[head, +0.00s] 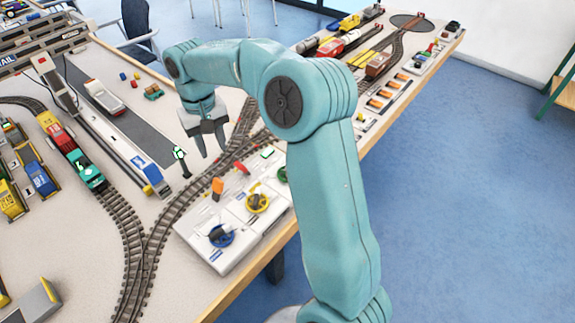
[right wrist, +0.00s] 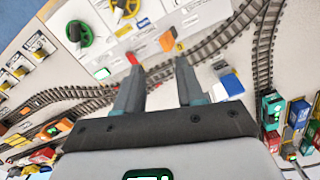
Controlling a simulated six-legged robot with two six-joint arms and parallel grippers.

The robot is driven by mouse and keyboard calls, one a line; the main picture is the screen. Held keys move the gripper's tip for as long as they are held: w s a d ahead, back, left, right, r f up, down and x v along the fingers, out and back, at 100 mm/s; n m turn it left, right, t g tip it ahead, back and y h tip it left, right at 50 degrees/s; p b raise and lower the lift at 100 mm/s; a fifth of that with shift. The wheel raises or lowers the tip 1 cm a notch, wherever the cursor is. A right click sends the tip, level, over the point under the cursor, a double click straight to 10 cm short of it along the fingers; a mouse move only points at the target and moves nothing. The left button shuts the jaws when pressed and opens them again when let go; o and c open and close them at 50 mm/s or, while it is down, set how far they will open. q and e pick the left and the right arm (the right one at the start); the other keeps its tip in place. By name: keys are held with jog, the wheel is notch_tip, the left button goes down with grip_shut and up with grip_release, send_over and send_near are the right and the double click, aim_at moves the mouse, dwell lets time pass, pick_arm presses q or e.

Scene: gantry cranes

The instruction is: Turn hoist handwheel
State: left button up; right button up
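A white control panel (head: 232,222) at the table's near edge carries a blue handwheel (head: 221,236), a yellow handwheel (head: 257,203) and a green handwheel (head: 281,174), partly hidden by my right arm. I cannot tell from labels which one is the hoist's. The yellow wheel (right wrist: 125,9) and green wheel (right wrist: 78,35) also show in the right wrist view, at its upper left; the blue one does not. My right gripper (head: 213,148) is open and empty, pointing down above the track beyond the panel, apart from the wheels. My left gripper is not in view.
An orange lever (head: 217,187) and a red lever (head: 243,167) stand on the panel's far side. A gantry crane (head: 55,75) stands at the left.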

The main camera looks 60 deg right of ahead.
jog(key=s+d+m+b, duration=0.1)
jog(key=s+d+m, duration=0.5)
jog(key=s+d, duration=0.8)
jog(key=f, duration=0.5)
jog(key=w+f, duration=0.1)
jog(key=f, duration=1)
jog(key=shift+w+d, duration=0.25)
jog(key=shift+d, duration=0.05)
jog(key=shift+r, duration=0.1)
grip_shut()
